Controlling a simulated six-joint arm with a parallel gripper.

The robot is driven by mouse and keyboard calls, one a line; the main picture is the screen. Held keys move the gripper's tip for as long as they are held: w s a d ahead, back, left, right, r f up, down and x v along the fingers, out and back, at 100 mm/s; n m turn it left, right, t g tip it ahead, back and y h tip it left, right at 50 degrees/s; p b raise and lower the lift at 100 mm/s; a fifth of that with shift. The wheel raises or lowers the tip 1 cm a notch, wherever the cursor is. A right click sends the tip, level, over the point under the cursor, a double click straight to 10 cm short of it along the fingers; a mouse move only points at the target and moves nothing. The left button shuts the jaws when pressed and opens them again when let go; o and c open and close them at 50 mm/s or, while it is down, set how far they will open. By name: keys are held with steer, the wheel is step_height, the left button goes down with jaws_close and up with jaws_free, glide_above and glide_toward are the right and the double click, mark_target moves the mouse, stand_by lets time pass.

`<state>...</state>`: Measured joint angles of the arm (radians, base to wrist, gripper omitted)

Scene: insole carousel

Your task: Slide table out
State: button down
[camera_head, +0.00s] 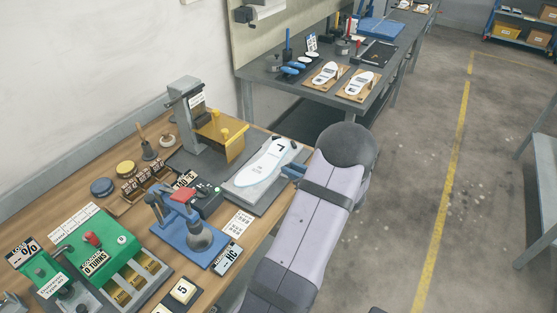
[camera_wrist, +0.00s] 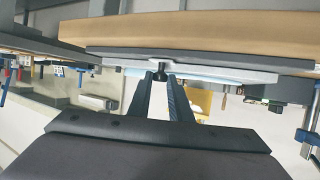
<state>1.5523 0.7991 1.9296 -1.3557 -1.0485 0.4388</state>
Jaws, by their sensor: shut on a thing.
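The slide table (camera_head: 243,187) is a pale flat plate on a dark grey base at the right edge of the wooden bench. A white insole (camera_head: 270,157) lies on it. In the wrist view, which looks upside down, the table's edge (camera_wrist: 215,73) runs across the top. A small dark knob (camera_wrist: 159,76) sticks out from that edge. My gripper (camera_head: 291,170) is at the table's right side, mostly hidden by my arm. In the wrist view its two dark fingers (camera_wrist: 162,79) are closed on the knob.
A grey post (camera_head: 190,118) with a yellow bracket (camera_head: 222,135) stands just behind the slide table. A blue press (camera_head: 190,228) and a green device (camera_head: 95,255) are at the front left. A second bench (camera_head: 262,78) stands behind. The floor to the right is open.

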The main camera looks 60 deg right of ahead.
steer(key=shift+s, duration=1)
steer(key=c, duration=1.6)
jaws_free()
steer(key=shift+c, duration=0.2)
steer(key=b+v, duration=0.1)
steer(key=v, duration=0.6)
steer(key=shift+r, duration=0.15)
steer(key=shift+s, duration=0.1)
